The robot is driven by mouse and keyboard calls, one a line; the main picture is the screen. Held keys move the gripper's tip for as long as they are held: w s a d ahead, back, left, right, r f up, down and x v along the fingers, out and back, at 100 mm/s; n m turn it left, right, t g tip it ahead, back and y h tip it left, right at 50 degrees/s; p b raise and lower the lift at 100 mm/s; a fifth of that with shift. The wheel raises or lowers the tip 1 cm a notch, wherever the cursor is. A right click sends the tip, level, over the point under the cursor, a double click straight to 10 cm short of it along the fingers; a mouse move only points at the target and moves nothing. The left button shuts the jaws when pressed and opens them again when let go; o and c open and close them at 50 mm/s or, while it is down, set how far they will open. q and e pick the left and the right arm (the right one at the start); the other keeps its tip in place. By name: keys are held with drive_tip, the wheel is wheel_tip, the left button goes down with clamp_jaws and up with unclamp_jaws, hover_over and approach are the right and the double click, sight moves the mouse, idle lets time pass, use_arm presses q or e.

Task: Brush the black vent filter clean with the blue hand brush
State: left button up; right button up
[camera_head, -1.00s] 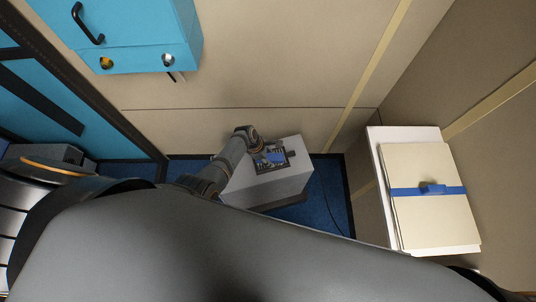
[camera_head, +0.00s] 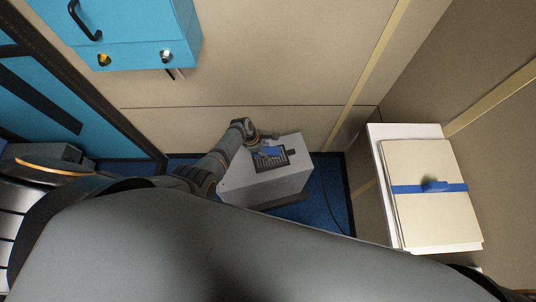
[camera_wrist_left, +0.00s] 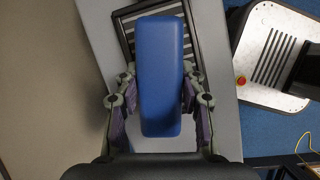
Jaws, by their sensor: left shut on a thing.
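The blue hand brush (camera_head: 273,150) is held in my left gripper (camera_head: 266,138) over the black vent filter (camera_head: 271,160). In the left wrist view the brush's blue back (camera_wrist_left: 160,70) lies between the two fingers of my left gripper (camera_wrist_left: 155,100), which is shut on it. The filter's dark frame and slats (camera_wrist_left: 206,30) show behind and beside the brush there. The brush covers part of the filter and its underside is hidden, so I cannot tell whether it touches the slats. My right gripper is not in view.
The filter lies on top of a grey-white box (camera_head: 268,186) on blue carpet, close to the beige wall. A blue cabinet (camera_head: 120,45) hangs at upper left. A white stand (camera_head: 376,150) at right bears beige boards with a blue strap (camera_head: 405,189).

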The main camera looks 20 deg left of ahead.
use_arm(q)
drive_tip(key=shift+w+a, duration=0.35)
drive_tip(key=shift+s+d+r+p, duration=0.2)
drive_tip(key=shift+s+p, duration=0.45)
drive_tip(key=shift+p, duration=0.1)
drive_tip(key=shift+s+d+f+p, duration=0.15)
drive_tip(key=shift+s+p, duration=0.35)
drive_tip(key=shift+s, duration=0.25)
drive_tip(key=shift+s+d+r+p, duration=0.15)
drive_tip(key=shift+s+p, duration=0.35)
drive_tip(key=shift+s, duration=0.25)
drive_tip(key=shift+f, duration=0.2)
drive_tip(key=shift+w+a+f+b, duration=0.15)
drive_tip(key=shift+w+a+b, duration=0.4)
drive_tip(key=shift+a, duration=0.1)
drive_tip(key=shift+w+a, duration=0.15)
drive_tip(key=shift+a, duration=0.15)
drive_tip(key=shift+a, duration=0.1)
